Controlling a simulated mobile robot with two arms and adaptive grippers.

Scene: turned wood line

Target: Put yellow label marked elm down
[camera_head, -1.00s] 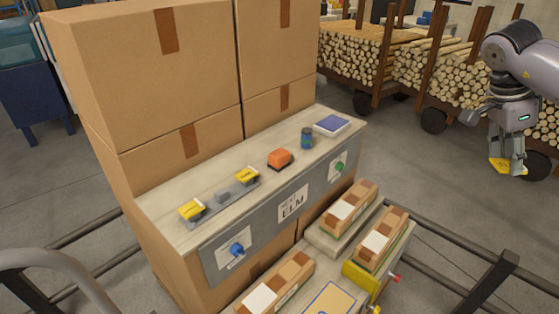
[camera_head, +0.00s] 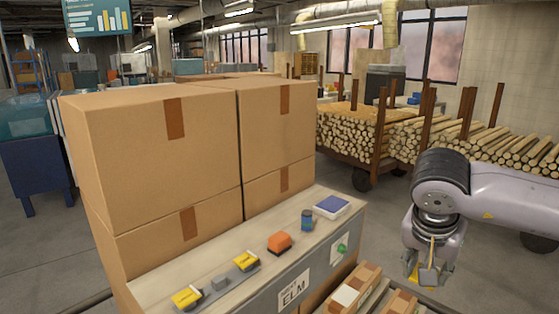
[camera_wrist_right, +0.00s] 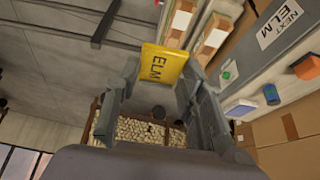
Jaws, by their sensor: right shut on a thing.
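The yellow label marked ELM (camera_wrist_right: 164,66) is held between the fingers of my right gripper (camera_wrist_right: 158,90), and its lettering shows in the right wrist view. In the head view my right gripper (camera_head: 428,274) hangs at the right, to the right of the shelf, with the label (camera_head: 430,284) partly hidden at its fingertips. The gripper is shut on the label, clear of any surface. A sign reading NEXT ELM (camera_head: 293,288) is on the shelf front. My left gripper is not in view.
The narrow shelf (camera_head: 154,287) bears two yellow-topped items (camera_head: 246,261), an orange item (camera_head: 279,242), a blue jar (camera_head: 307,219) and a blue-topped box (camera_head: 332,206). Large cartons (camera_head: 150,150) stand behind it. Wood-block packs (camera_head: 349,293) lie low in front. Log carts (camera_head: 345,138) stand behind.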

